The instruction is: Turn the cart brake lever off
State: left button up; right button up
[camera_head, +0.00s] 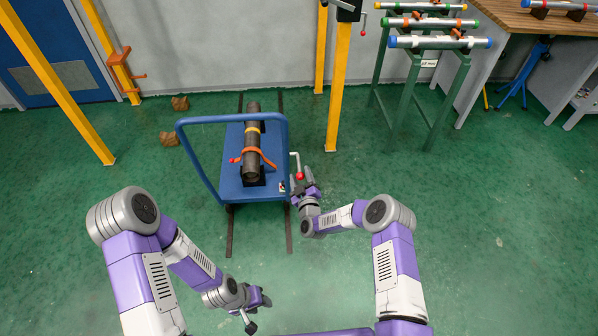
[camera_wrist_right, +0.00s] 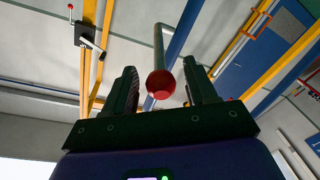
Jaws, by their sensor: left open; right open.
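The blue cart (camera_head: 232,180) stands in the middle of the head view. Its brake lever (camera_head: 298,160) is a grey rod with a red ball knob, on the cart's right side. In the right wrist view the red knob (camera_wrist_right: 161,84) sits between the spread fingers of my right gripper (camera_wrist_right: 160,78), with gaps to both fingers. My right gripper (camera_head: 308,187) is open just below the knob in the head view. My left gripper (camera_head: 256,308) is open and empty, low over the floor and away from the cart.
A yellow post (camera_head: 338,90) stands right of the cart, and a green rack (camera_head: 412,95) with pipes stands farther right. Two brown blocks (camera_head: 180,103) lie at left.

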aim_at(299, 169)
jog(key=shift+w+a+b, duration=0.15)
jog(key=shift+w+b, duration=0.1)
jog(key=shift+w, duration=0.65)
jog(key=shift+w+a+b, duration=0.1)
jog(key=shift+w+b, duration=0.15)
jog(key=shift+w, duration=0.65)
jog(key=shift+c, duration=0.3)
grip_shut()
